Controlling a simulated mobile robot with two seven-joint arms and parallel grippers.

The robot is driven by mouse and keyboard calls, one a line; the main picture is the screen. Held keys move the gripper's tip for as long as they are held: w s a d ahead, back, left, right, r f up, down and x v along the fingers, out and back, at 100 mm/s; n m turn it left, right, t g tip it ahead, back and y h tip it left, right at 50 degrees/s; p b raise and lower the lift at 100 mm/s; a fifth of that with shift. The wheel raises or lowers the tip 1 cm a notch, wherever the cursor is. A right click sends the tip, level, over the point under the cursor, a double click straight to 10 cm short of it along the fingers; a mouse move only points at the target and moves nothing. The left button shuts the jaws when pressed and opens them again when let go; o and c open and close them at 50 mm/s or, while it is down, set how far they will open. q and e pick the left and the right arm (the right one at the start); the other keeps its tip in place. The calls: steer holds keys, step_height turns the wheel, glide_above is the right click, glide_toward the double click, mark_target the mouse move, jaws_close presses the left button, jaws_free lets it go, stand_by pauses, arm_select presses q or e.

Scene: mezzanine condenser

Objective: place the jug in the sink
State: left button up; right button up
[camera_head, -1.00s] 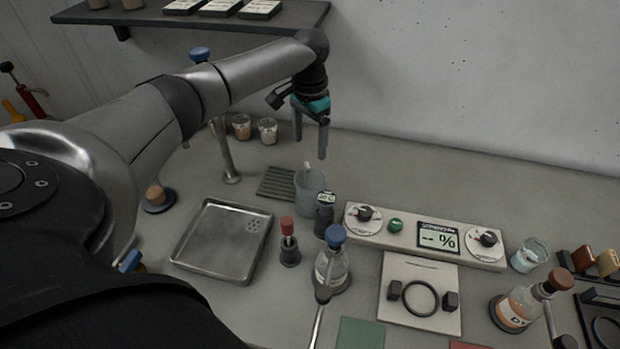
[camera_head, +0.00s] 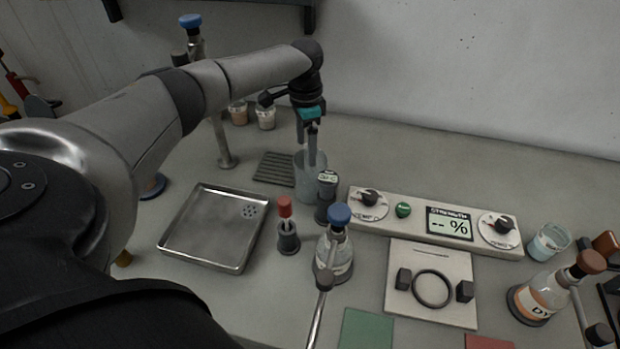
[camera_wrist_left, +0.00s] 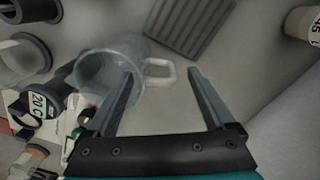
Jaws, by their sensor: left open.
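The jug (camera_head: 303,188) is a translucent grey-blue vessel standing upright on the counter, right of the ribbed drain mat. In the left wrist view, the jug (camera_wrist_left: 104,62) has a pale loop handle (camera_wrist_left: 161,73) that lies between the fingertips. My left gripper (camera_head: 312,158) points down over the jug, partly covering it. In the wrist view, my left gripper (camera_wrist_left: 160,74) is open, fingers on either side of the handle; contact is not clear. The sink (camera_head: 204,246) is a shallow empty metal basin to the jug's left. My right gripper is not in view.
A dark labelled container (camera_head: 325,205) stands close to the jug. A red-capped dropper (camera_head: 286,230) and a blue-capped bottle (camera_head: 336,250) stand between the sink and the control panel (camera_head: 415,226). The ribbed mat (camera_head: 275,169) and a tap post (camera_head: 222,145) are behind the sink.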

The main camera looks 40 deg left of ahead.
arm_select(q)
steer(key=f, duration=0.3)
steer(key=f+b, duration=0.1)
steer(key=f, duration=0.2)
steer(key=shift+w+d+f, duration=0.15)
steer(key=shift+w+f, duration=0.05)
jaws_close()
stand_by(0.6)
